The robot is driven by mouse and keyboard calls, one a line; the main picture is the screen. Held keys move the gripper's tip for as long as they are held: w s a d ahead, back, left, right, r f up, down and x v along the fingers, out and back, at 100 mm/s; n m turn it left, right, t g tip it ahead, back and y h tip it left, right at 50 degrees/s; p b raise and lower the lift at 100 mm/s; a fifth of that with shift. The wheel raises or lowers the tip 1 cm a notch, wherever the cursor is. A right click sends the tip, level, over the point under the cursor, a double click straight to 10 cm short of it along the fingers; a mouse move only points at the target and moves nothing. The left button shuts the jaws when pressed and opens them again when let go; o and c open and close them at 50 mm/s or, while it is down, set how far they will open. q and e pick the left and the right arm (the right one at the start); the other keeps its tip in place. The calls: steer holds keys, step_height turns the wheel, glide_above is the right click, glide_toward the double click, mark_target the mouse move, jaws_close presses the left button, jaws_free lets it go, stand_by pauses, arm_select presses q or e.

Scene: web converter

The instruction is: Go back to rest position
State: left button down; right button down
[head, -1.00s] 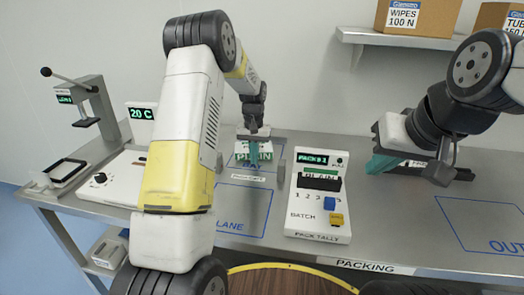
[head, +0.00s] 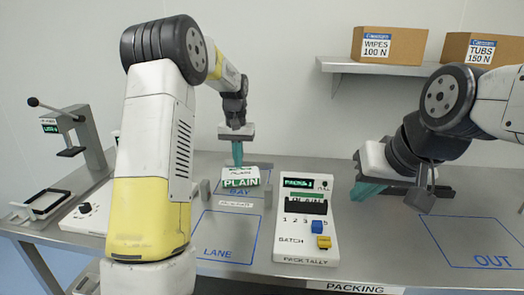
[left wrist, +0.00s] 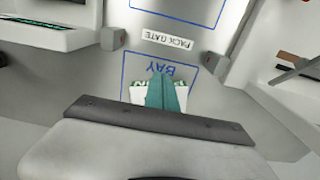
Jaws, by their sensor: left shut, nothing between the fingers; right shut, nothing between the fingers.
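My left gripper (head: 237,154) is shut and empty, its teal fingers together, just above and behind the PLAIN pack in the head view. In the left wrist view its shut fingers (left wrist: 165,93) cover the middle of the pack. The white pack with a green PLAIN label (head: 240,177) sits in the blue-outlined BAY (head: 230,194). My right gripper (head: 366,188) is shut and empty, above the table behind the OUT square (head: 478,242), right of the pack tally.
The PACK TALLY box (head: 303,240) stands right of the empty LANE square (head: 222,240). A lever press (head: 85,140) and a white unit (head: 90,208) are at the left. WIPES (head: 378,44) and TUBS (head: 480,48) boxes sit on the wall shelf.

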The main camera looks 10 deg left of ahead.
arm_select(q)
steer(key=s+r+t+h, duration=0.1)
steer(key=s+r+t, duration=0.2)
steer(key=s+r, duration=1)
steer(key=s+d+f+t+h, duration=0.1)
steer(key=s+t, duration=0.2)
steer(key=s, duration=1.6)
steer(key=shift+d, duration=0.2)
steer(key=shift+s, duration=0.1)
